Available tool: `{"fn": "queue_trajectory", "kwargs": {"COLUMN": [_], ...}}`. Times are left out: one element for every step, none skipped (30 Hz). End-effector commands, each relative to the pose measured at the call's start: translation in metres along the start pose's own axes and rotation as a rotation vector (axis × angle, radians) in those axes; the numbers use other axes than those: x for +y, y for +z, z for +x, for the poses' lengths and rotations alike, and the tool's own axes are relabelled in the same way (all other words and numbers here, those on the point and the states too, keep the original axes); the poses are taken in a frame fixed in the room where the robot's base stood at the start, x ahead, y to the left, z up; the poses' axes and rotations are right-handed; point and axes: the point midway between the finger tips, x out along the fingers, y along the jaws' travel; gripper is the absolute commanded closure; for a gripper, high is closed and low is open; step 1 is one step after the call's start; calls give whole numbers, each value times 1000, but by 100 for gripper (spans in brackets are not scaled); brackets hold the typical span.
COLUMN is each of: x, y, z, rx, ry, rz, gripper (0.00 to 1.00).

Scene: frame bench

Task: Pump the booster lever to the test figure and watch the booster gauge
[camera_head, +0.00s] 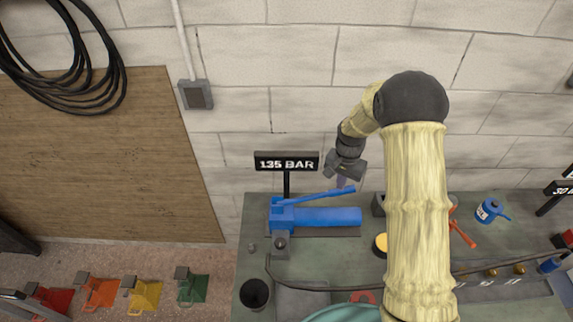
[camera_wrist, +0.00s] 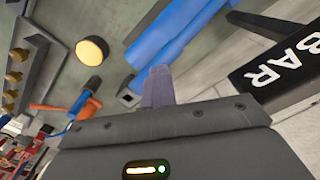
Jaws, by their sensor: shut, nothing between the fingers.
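The blue booster pump (camera_head: 335,217) lies on the grey-green bench below a black "135 BAR" sign (camera_head: 286,162). Its blue lever (camera_head: 318,195) slants slightly up to the right above the pump's cylinder. A small grey fitting with a dark round face (camera_head: 281,243) stands at the pump's front left; it may be the gauge, but no reading shows. My gripper (camera_head: 342,183) is shut and empty, fingers pointing down at the lever's right end. In the wrist view the shut fingers (camera_wrist: 158,85) overlap blue pump parts (camera_wrist: 165,35); contact with the lever is unclear.
A dark cup (camera_head: 255,294) stands at the bench's front left. A yellow-topped round item (camera_head: 381,244), an orange-handled tool (camera_head: 462,234) and a blue can (camera_head: 489,210) lie to the right. A dark hose (camera_head: 330,288) crosses the front. My arm hides part of the bench.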

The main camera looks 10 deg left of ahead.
Motion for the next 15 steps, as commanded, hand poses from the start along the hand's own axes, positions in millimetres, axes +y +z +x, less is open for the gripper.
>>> {"fn": "queue_trajectory", "kwargs": {"x": [1, 1, 1, 1, 1, 1, 0, 0, 0, 0, 0, 0, 0, 0, 0], "y": [0, 0, 0, 0, 0, 0, 0, 0, 0, 0, 0, 0, 0, 0, 0], "z": [-8, -10, -13, -16, -18, -22, -24, -26, -30, -32, -35, -38, -40, -42, -44], "rx": [1, 1, 1, 1, 1, 1, 1, 1, 1, 1, 1, 1, 1, 1, 1], "ry": [1, 1, 1, 1, 1, 1, 1, 1, 0, 0, 0, 0, 0, 0, 0], "rz": [1, 1, 1, 1, 1, 1, 0, 0, 0, 0, 0, 0, 0, 0, 0], "gripper": [100, 100, 100, 100, 100, 100, 100, 100, 100, 100, 100, 100, 100, 100, 100]}}
